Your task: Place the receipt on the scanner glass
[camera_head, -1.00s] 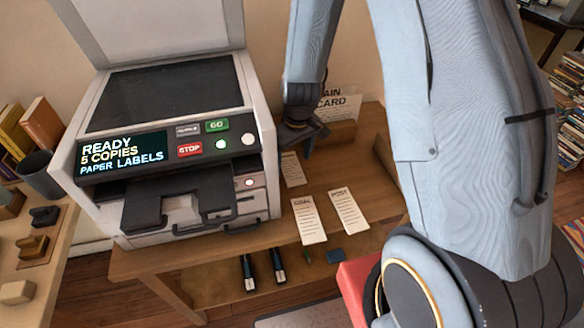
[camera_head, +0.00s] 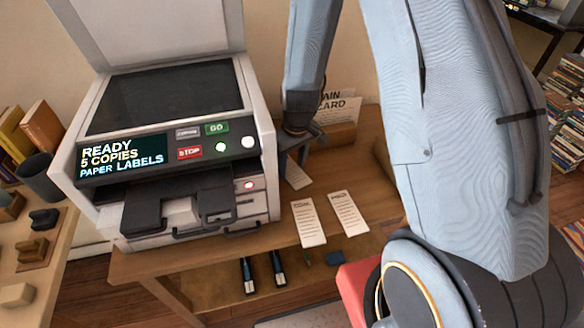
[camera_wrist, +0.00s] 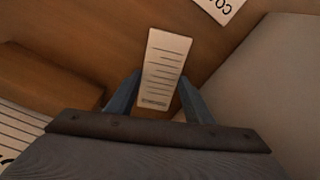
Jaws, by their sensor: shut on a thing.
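A narrow white printed slip, apparently the receipt (camera_head: 298,176), is at my gripper (camera_head: 290,150) on the wooden table just right of the scanner. Its heading is too small to read. In the wrist view the slip (camera_wrist: 166,62) lies between the two fingers of my gripper (camera_wrist: 160,92), which is shut on its near end. I cannot tell whether it is clear of the table. The scanner's dark glass (camera_head: 170,92) is bare, and its lid (camera_head: 150,25) stands open.
Two other printed slips lie in front, left (camera_head: 308,222) and right (camera_head: 348,213). A wooden card holder (camera_head: 338,136) stands behind my gripper. The scanner's control panel (camera_head: 125,155) and grey body (camera_head: 265,130) rise left of it.

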